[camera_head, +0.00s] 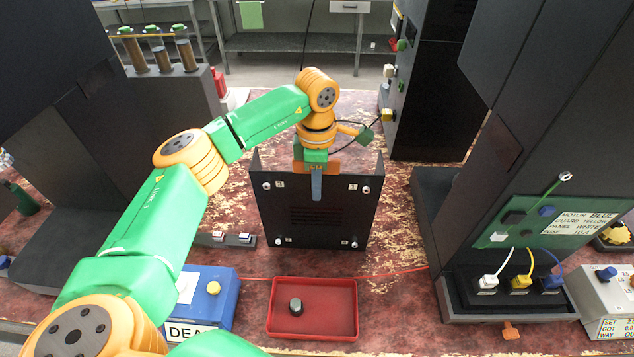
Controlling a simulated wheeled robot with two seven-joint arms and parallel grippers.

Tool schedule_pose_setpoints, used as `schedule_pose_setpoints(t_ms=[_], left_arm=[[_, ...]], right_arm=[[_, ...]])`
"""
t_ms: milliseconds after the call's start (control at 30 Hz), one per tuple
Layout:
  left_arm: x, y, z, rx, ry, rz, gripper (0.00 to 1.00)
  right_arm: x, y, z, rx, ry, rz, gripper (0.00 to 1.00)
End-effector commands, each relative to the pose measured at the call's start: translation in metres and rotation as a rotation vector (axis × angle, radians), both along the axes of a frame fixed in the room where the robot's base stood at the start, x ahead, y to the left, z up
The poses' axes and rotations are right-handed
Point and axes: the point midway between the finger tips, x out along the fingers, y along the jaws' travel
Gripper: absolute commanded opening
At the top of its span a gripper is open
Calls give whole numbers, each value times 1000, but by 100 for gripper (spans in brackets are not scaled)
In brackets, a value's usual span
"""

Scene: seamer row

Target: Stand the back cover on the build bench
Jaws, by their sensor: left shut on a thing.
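The back cover (340,217) is a dark rectangular panel with a light screw near each corner, numbers beside some of them, and a vent patch in its middle. It is upright, facing me, over the worn red build bench (225,200). My left gripper (316,180) is shut on the top edge of the cover, with one finger showing down its front face. I cannot tell whether the cover's lower edge touches the bench. My right gripper is not in view.
A blue box (215,297) is left of the tray. Tall dark machines (425,90) stand behind right and at both sides. A green card (545,232) hangs at right.

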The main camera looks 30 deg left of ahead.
Motion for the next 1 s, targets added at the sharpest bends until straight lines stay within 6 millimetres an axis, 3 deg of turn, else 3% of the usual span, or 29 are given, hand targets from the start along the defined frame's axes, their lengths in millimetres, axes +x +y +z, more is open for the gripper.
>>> schedule_pose_setpoints(t_ms=[67, 100, 200, 567, 667, 833, 1000], left_arm=[[0, 0, -1, 0, -1, 0, 0], [0, 0, -3, 0, 0, 0, 20], [0, 0, -2, 0, 0, 0, 47], [1, 0, 4, 0, -2, 0, 47], [2, -1, 19, -1, -6, 0, 47], [1, -1, 63, -1, -6, 1, 47], [1, 0, 104, 0, -3, 1, 47]], right_arm=[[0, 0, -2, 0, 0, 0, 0], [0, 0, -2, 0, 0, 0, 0], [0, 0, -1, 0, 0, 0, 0], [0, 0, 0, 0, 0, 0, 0], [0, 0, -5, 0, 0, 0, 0], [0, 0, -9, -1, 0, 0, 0], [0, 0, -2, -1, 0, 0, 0]])
